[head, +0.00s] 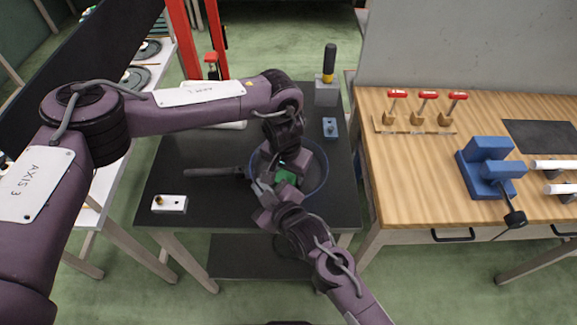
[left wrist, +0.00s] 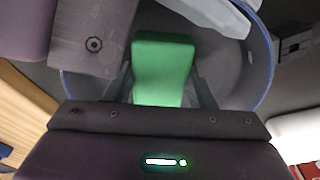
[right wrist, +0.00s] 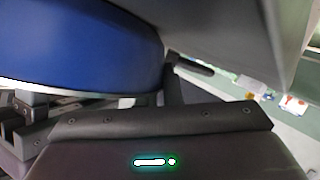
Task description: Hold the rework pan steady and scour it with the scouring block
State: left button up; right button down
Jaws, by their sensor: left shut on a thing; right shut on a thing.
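The rework pan (head: 326,181), dark with a blue rim, sits on the dark table with its handle (head: 210,173) pointing left. My left gripper (head: 284,170) reaches down over the pan, shut on the green scouring block (head: 287,179). The left wrist view shows the block (left wrist: 163,68) between the fingers, inside the pan (left wrist: 262,60). My right gripper (head: 262,190) is shut on the pan at its near left side, close to the handle's root. The right wrist view shows the pan's blue outer wall (right wrist: 80,45) close up. The grippers hide part of the pan and the exact right-hand grip.
The dark table (head: 200,145) also holds a white block with a knob (head: 169,204), a small blue fixture (head: 330,128) and a grey stand with a black-and-yellow handle (head: 327,88). A wooden bench (head: 400,180) with red-handled tools stands right; a conveyor with pans (head: 136,77) is left.

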pick_arm(q)
jog(key=shift+w, duration=0.7)
pick_arm(e)
jog(key=shift+f, duration=0.2)
pick_arm(q)
jog(key=shift+w, duration=0.95)
jog(key=shift+r, duration=4.05)
jog(key=shift+f, duration=0.1)
pick_arm(e)
jog(key=c, duration=1.5)
grip_release()
jog(key=shift+r, duration=0.1)
